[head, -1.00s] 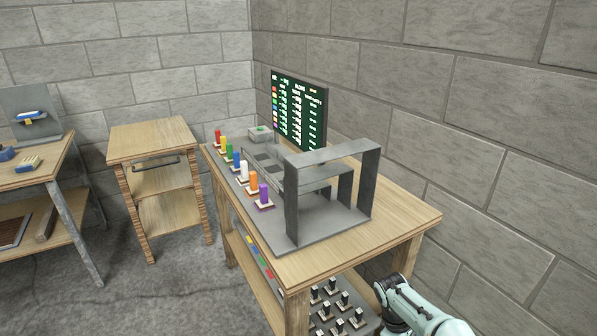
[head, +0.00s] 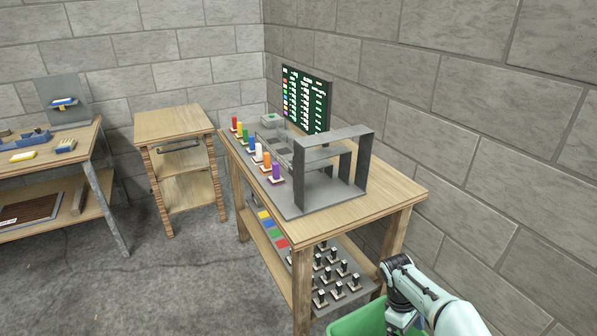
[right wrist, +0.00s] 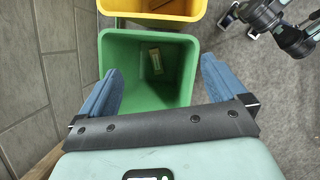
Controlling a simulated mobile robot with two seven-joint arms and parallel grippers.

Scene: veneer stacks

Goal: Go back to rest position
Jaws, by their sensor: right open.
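My right arm (head: 425,295) comes in at the lower right of the head view, beside the right end of the wooden table; its gripper is not clear there. In the right wrist view my right gripper (right wrist: 160,70) is open, with its two blue fingers apart and nothing between them. It is over a green bin (right wrist: 115,45). A small pale block (right wrist: 156,61) lies inside the bin. My left gripper shows in neither view.
The wooden table (head: 395,195) holds a grey stepped rack (head: 320,155), a row of coloured pegs and a dark board (head: 305,98). The green bin (head: 362,318) stands below its right end. A yellow bin (right wrist: 155,20) adjoins the green one. A wooden stand (head: 175,122) and another bench are left.

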